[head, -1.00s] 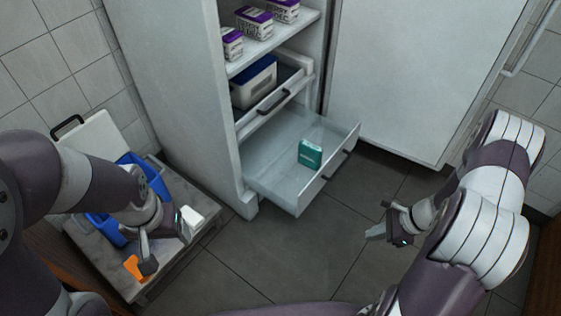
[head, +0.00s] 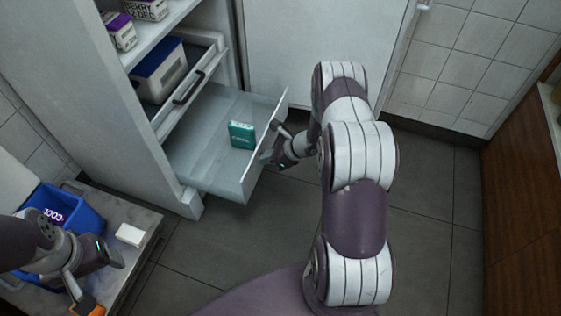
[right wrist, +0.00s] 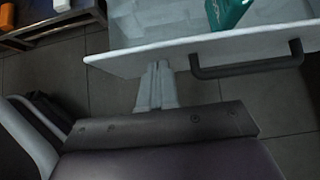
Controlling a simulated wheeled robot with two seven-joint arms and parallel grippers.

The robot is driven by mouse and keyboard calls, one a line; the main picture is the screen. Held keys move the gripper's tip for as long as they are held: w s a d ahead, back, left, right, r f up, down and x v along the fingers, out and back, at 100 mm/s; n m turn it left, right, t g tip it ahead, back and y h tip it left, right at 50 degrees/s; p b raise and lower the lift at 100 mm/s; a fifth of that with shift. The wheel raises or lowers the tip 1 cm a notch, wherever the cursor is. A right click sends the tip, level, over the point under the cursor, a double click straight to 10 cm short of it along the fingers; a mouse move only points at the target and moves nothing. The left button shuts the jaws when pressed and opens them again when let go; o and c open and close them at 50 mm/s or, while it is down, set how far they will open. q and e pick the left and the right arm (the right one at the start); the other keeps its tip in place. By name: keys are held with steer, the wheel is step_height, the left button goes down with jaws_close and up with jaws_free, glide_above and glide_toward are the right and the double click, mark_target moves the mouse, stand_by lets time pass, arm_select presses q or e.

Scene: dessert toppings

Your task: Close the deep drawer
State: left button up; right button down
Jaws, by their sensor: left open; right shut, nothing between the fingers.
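The deep drawer (head: 192,150) is the lower, pale, see-through one, and it stands pulled out of the white fridge. A teal box (head: 241,135) stands in it; part of the box also shows in the right wrist view (right wrist: 228,12). The drawer's dark handle (right wrist: 247,68) is plain in the right wrist view. My right gripper (head: 272,157) is shut and empty at the outer face of the drawer front. In the right wrist view its fingertips (right wrist: 158,68) are left of the handle; I cannot tell whether they touch. My left gripper (head: 94,272) is open and empty over the low table.
The low grey table (head: 135,262) carries a blue bin (head: 85,217), a white block (head: 130,235) and an orange item (head: 90,308). Floor right of my right arm is clear.

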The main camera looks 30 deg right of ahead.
arm_select(q)
steer(key=shift+f, duration=0.3)
arm_select(e)
steer(key=shift+w+a, duration=0.5)
steer(key=shift+w, duration=0.05)
steer(key=shift+w+a, duration=0.1)
